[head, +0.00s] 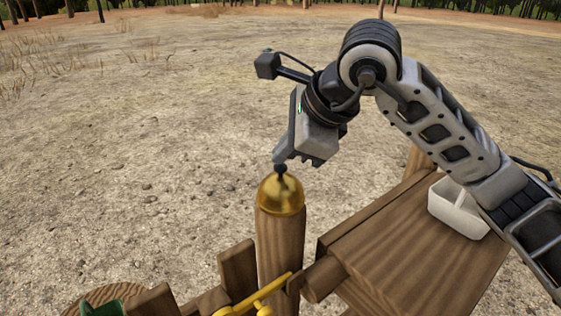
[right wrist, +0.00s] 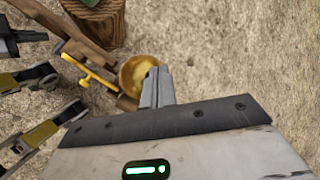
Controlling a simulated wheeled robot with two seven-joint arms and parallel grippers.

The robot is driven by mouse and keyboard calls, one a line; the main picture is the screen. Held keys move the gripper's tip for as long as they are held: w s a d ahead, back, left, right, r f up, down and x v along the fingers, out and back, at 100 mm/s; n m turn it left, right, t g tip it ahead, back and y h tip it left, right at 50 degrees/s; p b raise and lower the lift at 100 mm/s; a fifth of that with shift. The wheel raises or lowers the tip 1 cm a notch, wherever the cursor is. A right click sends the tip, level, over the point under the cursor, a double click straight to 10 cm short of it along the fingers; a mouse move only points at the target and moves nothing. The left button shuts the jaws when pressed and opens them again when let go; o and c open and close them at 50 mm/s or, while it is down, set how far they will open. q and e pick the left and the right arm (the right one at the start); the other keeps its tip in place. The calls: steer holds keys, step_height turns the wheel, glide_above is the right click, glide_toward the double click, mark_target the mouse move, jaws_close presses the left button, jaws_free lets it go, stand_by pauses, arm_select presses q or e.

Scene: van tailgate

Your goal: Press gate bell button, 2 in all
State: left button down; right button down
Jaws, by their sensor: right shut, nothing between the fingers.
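The gate bell (head: 281,196) is a brass dome on top of a round wooden post (head: 280,245). A small dark piece sits at its crown; I cannot tell whether this is the button or part of a fingertip. My right gripper (head: 281,166) points down at the crown from above, its fingers shut and empty. The tips are at or very close to the top, and contact is not clear. In the right wrist view the shut fingers (right wrist: 155,88) overlap the right side of the brass dome (right wrist: 134,76).
A wooden table (head: 420,250) with a pale tray (head: 455,208) stands right of the post. A yellow bar (head: 262,293) lies along the wooden rail below the bell. A round log top (head: 105,296) with something green is at lower left. Open gravel ground lies beyond.

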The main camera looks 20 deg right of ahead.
mark_target(285, 167)
arm_select(q)
steer(key=shift+r, duration=0.4)
arm_select(e)
steer(key=shift+r, duration=0.65)
arm_select(q)
steer(key=shift+p, duration=0.3)
arm_select(e)
steer(key=shift+r, duration=0.1)
